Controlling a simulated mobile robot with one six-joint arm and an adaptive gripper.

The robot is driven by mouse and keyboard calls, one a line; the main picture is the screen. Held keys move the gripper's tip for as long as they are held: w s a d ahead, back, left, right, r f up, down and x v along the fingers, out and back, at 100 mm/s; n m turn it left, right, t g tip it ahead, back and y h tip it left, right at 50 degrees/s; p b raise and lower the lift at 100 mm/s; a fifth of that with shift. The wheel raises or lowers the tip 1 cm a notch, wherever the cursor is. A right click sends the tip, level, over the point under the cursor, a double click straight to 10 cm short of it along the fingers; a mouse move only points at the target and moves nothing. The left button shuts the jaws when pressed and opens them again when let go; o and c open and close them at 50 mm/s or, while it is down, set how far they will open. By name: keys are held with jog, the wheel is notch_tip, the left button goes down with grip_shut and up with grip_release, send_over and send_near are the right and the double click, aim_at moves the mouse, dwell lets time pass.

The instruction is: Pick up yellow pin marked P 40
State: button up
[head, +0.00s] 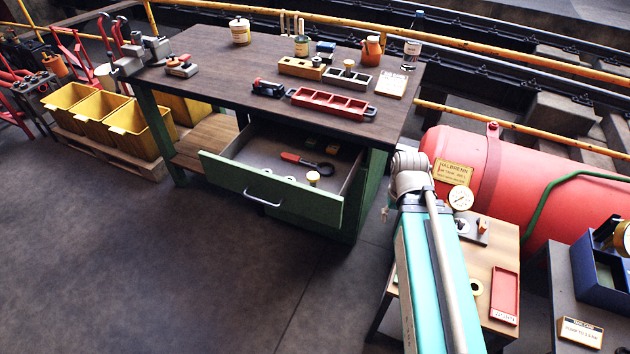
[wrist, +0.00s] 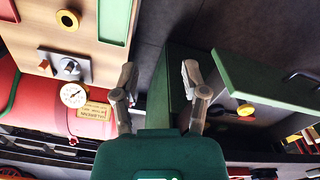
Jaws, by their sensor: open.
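No marking P 40 can be read in either view. A small pale-yellow-topped piece (head: 313,178) stands in the open drawer (head: 240,190) of the green workbench, near its right front. In the wrist view a round yellow piece (wrist: 245,109) shows by the drawer's green front (wrist: 265,85); it may be the same thing. My gripper (wrist: 159,75) is open, its two fingers apart with nothing between them. It is over the floor, between the drawer and the small wooden table. In the head view my arm hides the gripper's fingers.
The drawer also holds a red-handled tool (head: 305,163) and some pale rings. A red tray (head: 330,103) and bottles stand on the bench top (head: 220,75). A red tank (head: 550,180) and a small wooden table (head: 490,255) are at right.

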jog(key=o, duration=0.4)
jog(key=shift+w+f, duration=0.1)
jog(key=shift+f, duration=0.05)
jog(key=shift+o, duration=1)
jog(key=shift+w+a+f+b, duration=0.2)
jog(key=shift+b, duration=0.15)
jog(key=m+t+y+b, duration=0.2)
jog(key=m+y+b, duration=1.1)
jog(key=m+b, duration=0.65)
send_near(313, 184)
jog(key=d+r, duration=0.3)
jog(key=d, duration=0.1)
jog(key=shift+w+r+p, duration=0.2)
jog(key=shift+w+p, duration=0.15)
jog(key=shift+a, duration=0.15)
jog(key=b+x, duration=0.3)
jog(key=x, duration=0.5)
jog(key=shift+a, duration=0.3)
